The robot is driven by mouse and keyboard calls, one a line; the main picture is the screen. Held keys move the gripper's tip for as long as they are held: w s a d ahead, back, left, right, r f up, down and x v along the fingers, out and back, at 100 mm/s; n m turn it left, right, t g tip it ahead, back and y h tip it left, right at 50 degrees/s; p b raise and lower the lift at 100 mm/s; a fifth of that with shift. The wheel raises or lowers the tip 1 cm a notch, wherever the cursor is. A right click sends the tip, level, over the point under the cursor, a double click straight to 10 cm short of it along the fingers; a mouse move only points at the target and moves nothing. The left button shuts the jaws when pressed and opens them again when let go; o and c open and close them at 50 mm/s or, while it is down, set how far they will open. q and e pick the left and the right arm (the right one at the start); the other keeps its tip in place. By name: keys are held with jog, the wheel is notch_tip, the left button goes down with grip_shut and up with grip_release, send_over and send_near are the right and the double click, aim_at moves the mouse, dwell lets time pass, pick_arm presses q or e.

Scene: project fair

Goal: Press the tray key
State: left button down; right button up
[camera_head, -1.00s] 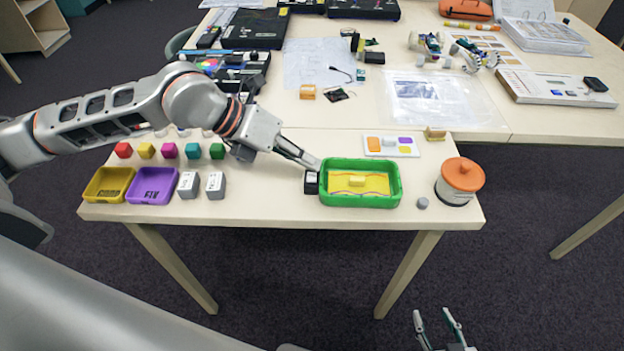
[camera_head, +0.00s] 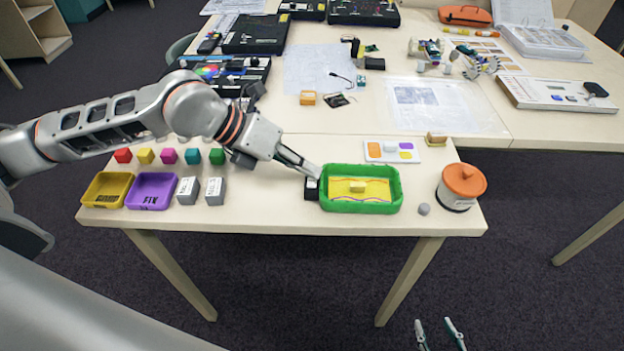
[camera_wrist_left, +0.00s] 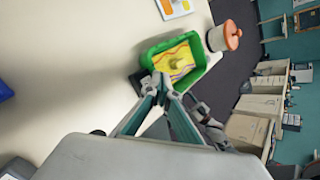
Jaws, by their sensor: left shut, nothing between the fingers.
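The green tray (camera_head: 395,203) sits on the near table, with a yellow patterned panel (camera_head: 340,188) and a small pale yellow block (camera_head: 357,187) inside. A small black box, apparently the tray key (camera_head: 311,190), stands against its left side. My left gripper (camera_head: 316,174) is shut and empty, its tips at the top of this box; whether they touch is unclear. In the left wrist view, the shut fingertips (camera_wrist_left: 160,82) are beside the tray's rim (camera_wrist_left: 150,62) and partly hide the dark box (camera_wrist_left: 137,82). My right gripper (camera_head: 440,332) is open and empty, below the table's front edge.
An orange-lidded jar (camera_head: 461,185) and a grey ball (camera_head: 424,209) stand right of the tray. A white card with coloured patches (camera_head: 391,157) lies behind it. Yellow (camera_head: 106,203) and purple (camera_head: 150,205) bins, grey blocks (camera_head: 215,191) and coloured blocks stand left.

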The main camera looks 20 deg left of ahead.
dwell(0.6)
pick_arm(q)
jog(key=shift+f+b, duration=0.45)
jog(key=shift+b, duration=0.1)
jog(key=shift+f, duration=0.15)
dwell(0.4)
jog(key=shift+r, duration=0.65)
